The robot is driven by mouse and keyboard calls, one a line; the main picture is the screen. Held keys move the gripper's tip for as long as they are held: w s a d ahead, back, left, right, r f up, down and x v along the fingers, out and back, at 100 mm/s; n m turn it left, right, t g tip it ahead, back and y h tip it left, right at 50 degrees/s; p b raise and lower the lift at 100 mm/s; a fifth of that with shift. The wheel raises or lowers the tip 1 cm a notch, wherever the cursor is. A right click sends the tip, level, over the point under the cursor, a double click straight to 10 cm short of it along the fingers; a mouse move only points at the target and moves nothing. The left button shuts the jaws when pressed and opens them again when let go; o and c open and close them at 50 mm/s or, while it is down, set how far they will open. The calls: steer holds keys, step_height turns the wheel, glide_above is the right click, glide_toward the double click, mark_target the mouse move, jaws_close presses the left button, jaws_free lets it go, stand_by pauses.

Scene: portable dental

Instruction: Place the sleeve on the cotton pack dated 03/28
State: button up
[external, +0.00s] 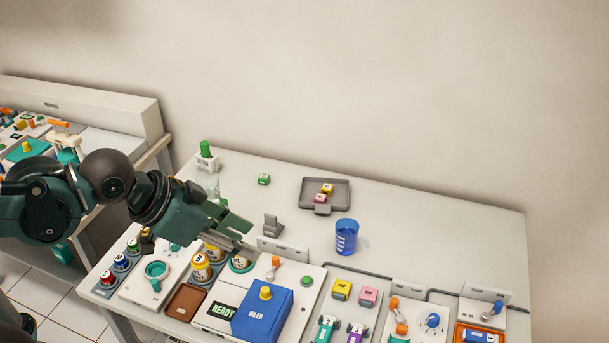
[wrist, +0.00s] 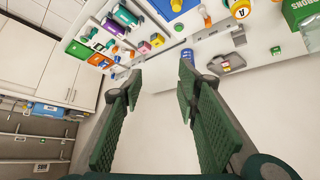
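My gripper (external: 236,224) is open and empty, above the back of the bench's left half. In the wrist view its green ridged fingers (wrist: 160,82) stand wide apart with nothing between them. I cannot tell for sure which thing is the sleeve or the cotton pack. A blue cylinder with white marks (external: 346,237) stands upright right of centre; it also shows in the wrist view (wrist: 187,55). A yellow labelled block (external: 341,289) and a pink one (external: 368,296) sit side by side at the front. No date is readable.
A grey tray (external: 337,184) holds small yellow and red blocks at the back. A green block (external: 264,179) lies left of it. A blue box (external: 262,314), a brown tray (external: 185,302) and lidded jars crowd the front. The bench's back right is clear.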

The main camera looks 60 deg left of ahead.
steer(key=s+d+m+g, duration=0.1)
steer(key=s+d, duration=0.5)
steer(key=s, duration=0.2)
steer(key=shift+f, duration=0.1)
stand_by(1.1)
